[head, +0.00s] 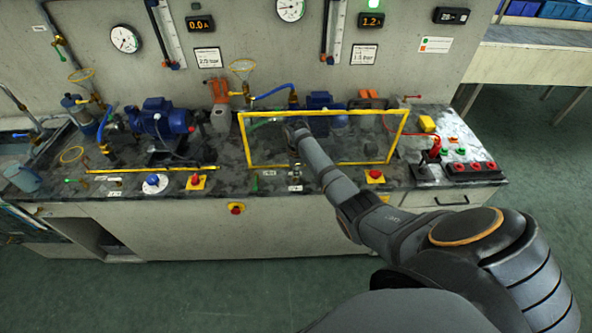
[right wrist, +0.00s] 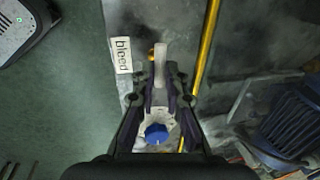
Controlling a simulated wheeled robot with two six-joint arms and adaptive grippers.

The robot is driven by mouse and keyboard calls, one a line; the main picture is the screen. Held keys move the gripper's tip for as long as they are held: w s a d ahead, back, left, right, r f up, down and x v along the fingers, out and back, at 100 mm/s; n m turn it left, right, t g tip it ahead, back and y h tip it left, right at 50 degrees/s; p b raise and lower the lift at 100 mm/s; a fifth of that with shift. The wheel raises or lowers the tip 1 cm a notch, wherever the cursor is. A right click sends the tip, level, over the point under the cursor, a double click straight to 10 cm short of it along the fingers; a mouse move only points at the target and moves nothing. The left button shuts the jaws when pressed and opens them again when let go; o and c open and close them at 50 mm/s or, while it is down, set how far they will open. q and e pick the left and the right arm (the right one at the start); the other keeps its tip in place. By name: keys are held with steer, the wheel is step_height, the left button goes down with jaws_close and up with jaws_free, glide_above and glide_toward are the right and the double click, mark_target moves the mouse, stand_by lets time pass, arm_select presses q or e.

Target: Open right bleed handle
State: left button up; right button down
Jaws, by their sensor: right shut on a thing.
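The right bleed handle (right wrist: 161,62) is a pale grey lever beside a small brass fitting and the white "bleed" label (right wrist: 122,54). In the right wrist view my right gripper (right wrist: 161,82) is shut on this handle, with a dark finger on each side. In the head view my right arm reaches in from the lower right, and my right gripper (head: 294,171) is low over the bench's front part, small and dark. The handle's exact angle is hard to tell in the head view. My left gripper is out of view.
A yellow frame (head: 318,163) stands around the right pump, close to my arm; its bar (right wrist: 207,45) runs beside the gripper. A blue knob (right wrist: 157,133) lies below the fingers. A yellow-based red button (head: 375,176) is to the right. The floor in front is clear.

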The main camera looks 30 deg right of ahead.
steer(key=n+p, duration=0.2)
steer(key=n, duration=0.1)
steer(key=shift+d+r+y, duration=0.1)
steer(key=shift+r+y, duration=0.05)
steer(key=shift+y, duration=0.15)
steer(key=shift+n+p, duration=0.4)
steer(key=shift+n, duration=0.6)
steer(key=n+y, duration=0.1)
steer(key=n, duration=0.1)
steer(key=shift+w+d+n, duration=0.1)
steer(key=shift+d+n, duration=0.05)
steer(key=shift+n, duration=1.15)
steer(key=n, duration=0.2)
steer(key=shift+w+f+n+y+b, duration=0.1)
steer(key=shift+f+n+y+b, duration=0.1)
steer(key=shift+n+y+b, duration=0.15)
steer(key=n+b, duration=0.1)
steer(key=n, duration=0.1)
steer(key=n+b, duration=0.1)
steer(key=n, duration=0.2)
steer(key=shift+w+n+g+y, duration=0.15)
steer(key=shift+n+g+y, duration=0.1)
steer(key=shift+g+y, duration=0.1)
